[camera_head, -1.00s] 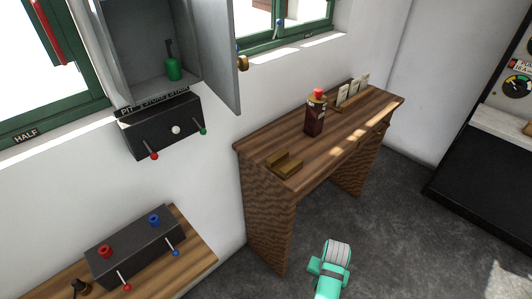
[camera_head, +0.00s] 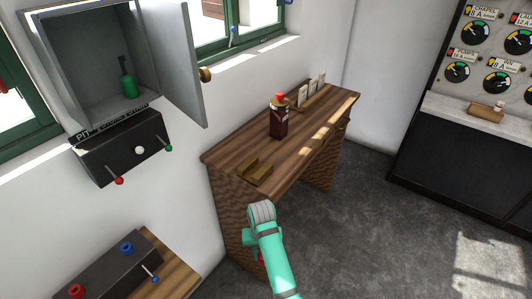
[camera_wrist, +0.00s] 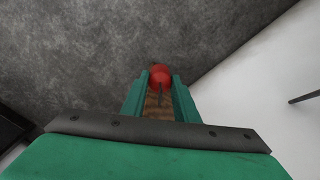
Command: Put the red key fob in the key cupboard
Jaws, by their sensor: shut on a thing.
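The red key fob (camera_wrist: 160,77) is held between the fingertips of my gripper (camera_wrist: 160,90) in the wrist view. In the head view a small bit of the red fob (camera_head: 261,257) shows beside my green arm, in front of the desk's near end; my fingers are mostly hidden there. The grey key cupboard (camera_head: 62,70) is on the wall at upper left, its door (camera_head: 185,50) swung open to the right. A green fob (camera_head: 129,86) is inside it. My gripper is well below and right of the cupboard, apart from it.
A black switch box (camera_head: 125,155) with levers is below the cupboard. A wooden desk (camera_head: 225,155) carries a dark red bottle (camera_head: 278,122) and a brass-coloured holder (camera_head: 255,171). Another dark box (camera_head: 110,272) is at lower left. The dark floor (camera_head: 375,225) at right is clear.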

